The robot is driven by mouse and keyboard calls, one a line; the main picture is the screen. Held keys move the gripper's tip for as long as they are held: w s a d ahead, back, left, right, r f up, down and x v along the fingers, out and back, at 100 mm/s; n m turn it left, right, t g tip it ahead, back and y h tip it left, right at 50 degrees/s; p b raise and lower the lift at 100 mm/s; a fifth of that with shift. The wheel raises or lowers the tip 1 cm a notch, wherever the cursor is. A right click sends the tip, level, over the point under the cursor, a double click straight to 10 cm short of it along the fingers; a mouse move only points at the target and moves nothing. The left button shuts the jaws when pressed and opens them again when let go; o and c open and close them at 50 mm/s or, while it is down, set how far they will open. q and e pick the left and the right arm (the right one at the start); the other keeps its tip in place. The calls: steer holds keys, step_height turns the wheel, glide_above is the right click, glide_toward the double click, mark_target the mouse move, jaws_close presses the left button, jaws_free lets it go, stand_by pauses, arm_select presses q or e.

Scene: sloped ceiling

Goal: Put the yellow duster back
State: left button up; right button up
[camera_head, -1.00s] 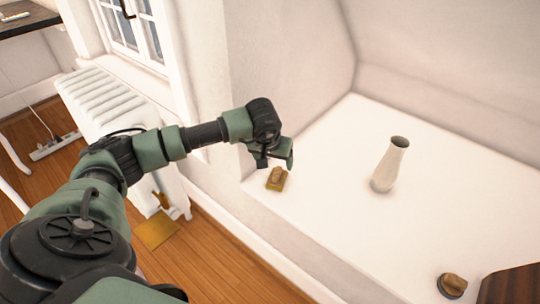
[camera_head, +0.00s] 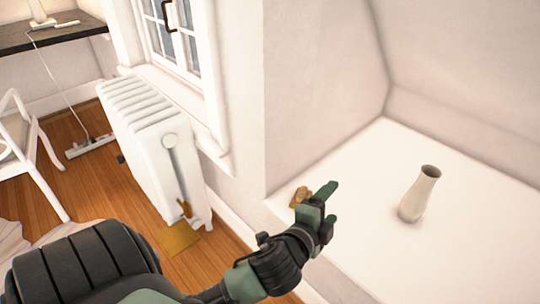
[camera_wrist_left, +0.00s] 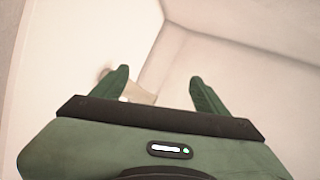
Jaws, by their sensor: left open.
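The yellow duster (camera_head: 299,197), a small block with a brown knob-like grip, is on the white ledge (camera_head: 362,262) near its left corner. It is partly hidden behind my left gripper (camera_head: 329,208) in the head view. The gripper is open and empty, in front of the duster in the picture; I cannot tell the gap between them. In the left wrist view, the two green fingers of the gripper (camera_wrist_left: 160,90) are apart. A blurred pale shape shows beyond them, perhaps the vase. The duster is not clear there. My right gripper is not in view.
A white vase (camera_head: 418,196) stands upright on the ledge, right of the gripper. A wall corner rises left of the duster. A white radiator (camera_head: 150,140) stands left, with a flat yellow thing (camera_head: 180,238) on the floor by it. A white chair (camera_head: 28,150) is at far left.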

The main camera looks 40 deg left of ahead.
arm_select(q)
steer(key=s+d+f+n+g+h, duration=0.1)
steer(key=s+f+n+g, duration=0.4)
steer(key=s, duration=0.6)
steer(key=s+f+n+g+h, duration=0.1)
steer(key=s+f+n+g, duration=0.5)
steer(key=s+f, duration=0.4)
steer(key=shift+s+d+n, duration=0.35)
steer(key=shift+s+n, duration=0.05)
steer(key=shift+s, duration=0.3)
